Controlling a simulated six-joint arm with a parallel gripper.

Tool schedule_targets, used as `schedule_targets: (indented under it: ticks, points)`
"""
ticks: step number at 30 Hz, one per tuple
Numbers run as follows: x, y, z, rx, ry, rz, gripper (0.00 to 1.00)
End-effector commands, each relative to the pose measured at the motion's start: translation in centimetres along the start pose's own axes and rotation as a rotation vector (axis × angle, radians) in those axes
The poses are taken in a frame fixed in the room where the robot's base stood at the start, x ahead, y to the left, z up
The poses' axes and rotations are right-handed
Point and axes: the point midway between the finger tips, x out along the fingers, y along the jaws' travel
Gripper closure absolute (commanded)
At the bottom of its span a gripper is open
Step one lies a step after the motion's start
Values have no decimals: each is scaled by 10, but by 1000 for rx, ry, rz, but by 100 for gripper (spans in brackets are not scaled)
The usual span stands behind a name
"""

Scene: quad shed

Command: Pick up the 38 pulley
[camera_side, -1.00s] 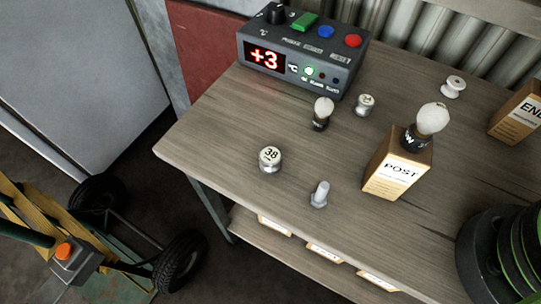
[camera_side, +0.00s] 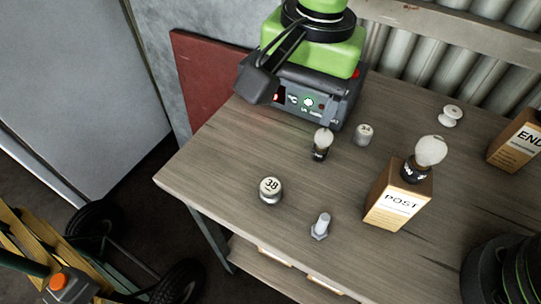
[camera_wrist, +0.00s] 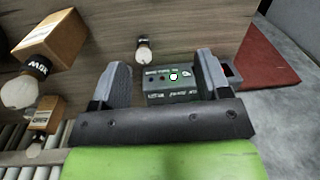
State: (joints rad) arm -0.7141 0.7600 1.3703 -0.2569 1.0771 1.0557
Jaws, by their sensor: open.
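The 38 pulley (camera_side: 270,190) is a small silvery cylinder with a pale top marked 38. It stands upright on the wooden bench near its left front edge in the side view. I cannot make it out in the wrist view. My gripper (camera_side: 258,85) is over the control box at the back of the bench, well behind the pulley and apart from it. In the wrist view my gripper (camera_wrist: 161,78) shows two dark fingers spread wide, with the box seen between them and nothing held.
The control box (camera_side: 318,104) is partly hidden by my arm. A small bulb (camera_side: 322,142), another small pulley (camera_side: 363,134), a bolt (camera_side: 321,226), a white spool (camera_side: 450,116) and a POST box (camera_side: 397,205) with a bulb on top stand around. The bench left of the 38 pulley is clear.

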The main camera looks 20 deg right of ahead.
Motion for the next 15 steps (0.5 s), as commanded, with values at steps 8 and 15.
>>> schedule_targets:
  ticks: [8, 15]
  points:
    - [68, -15, 39, 47, 8, 91, 30]
    - [103, -11, 41, 53, 10, 99, 30]
